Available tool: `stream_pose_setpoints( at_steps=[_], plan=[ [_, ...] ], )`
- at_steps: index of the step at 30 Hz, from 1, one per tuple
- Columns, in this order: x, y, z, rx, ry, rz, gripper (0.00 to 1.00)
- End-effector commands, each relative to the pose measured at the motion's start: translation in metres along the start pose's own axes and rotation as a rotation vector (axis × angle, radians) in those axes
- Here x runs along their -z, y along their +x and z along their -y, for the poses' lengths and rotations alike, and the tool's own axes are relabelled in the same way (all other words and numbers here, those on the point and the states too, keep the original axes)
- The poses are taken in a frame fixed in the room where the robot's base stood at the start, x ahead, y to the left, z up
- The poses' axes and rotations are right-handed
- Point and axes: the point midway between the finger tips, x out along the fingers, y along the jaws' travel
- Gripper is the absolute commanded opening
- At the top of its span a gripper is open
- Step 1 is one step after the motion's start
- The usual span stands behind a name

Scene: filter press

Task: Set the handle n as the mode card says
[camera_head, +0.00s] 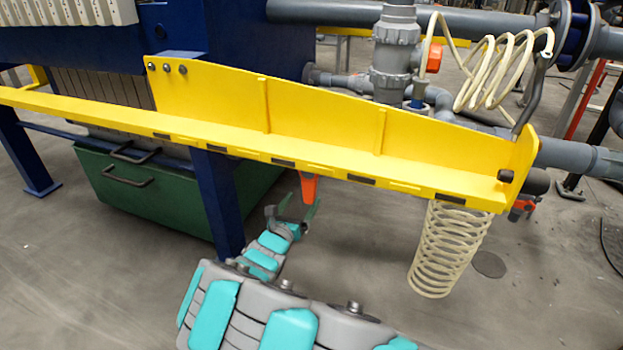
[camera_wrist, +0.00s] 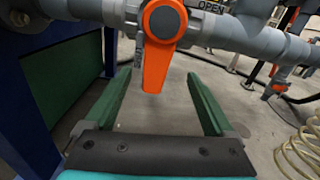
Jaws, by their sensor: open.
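An orange valve handle (camera_wrist: 156,68) hangs straight down from a grey pipe fitting in the wrist view. A partly cut-off label reading OPEN (camera_wrist: 211,7) is to its upper right. I cannot see a letter n, so I cannot tell whether this is handle n. My gripper (camera_wrist: 158,80) is open, its two green fingers apart on either side of the handle's lower part in the picture; no contact shows. In the head view my gripper (camera_head: 293,212) is below the yellow beam, close to the orange handle (camera_head: 308,187), whose top the beam hides. No mode card is readable.
The yellow beam (camera_head: 330,120) crosses above my arm. A blue post (camera_head: 219,205) and green bin (camera_head: 150,195) stand left of my gripper. A coiled cream hose (camera_head: 448,250) hangs at right. Another orange handle (camera_wrist: 277,87) is farther right in the wrist view.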

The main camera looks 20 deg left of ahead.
Motion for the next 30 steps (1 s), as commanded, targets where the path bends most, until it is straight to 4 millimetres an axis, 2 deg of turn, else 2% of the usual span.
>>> stream_pose_setpoints(
  at_steps=[1,4,6,21,30],
  plan=[
    [0.006,0.000,-0.003,0.000,0.032,0.002,0.89],
    [0.007,0.000,-0.006,0.001,0.103,0.002,0.89],
    [0.001,0.010,-0.004,0.004,0.105,0.001,0.89],
    [0.001,0.069,-0.005,0.001,0.103,0.000,0.89],
    [0.001,0.075,-0.005,0.000,0.098,0.000,0.89]
  ],
)
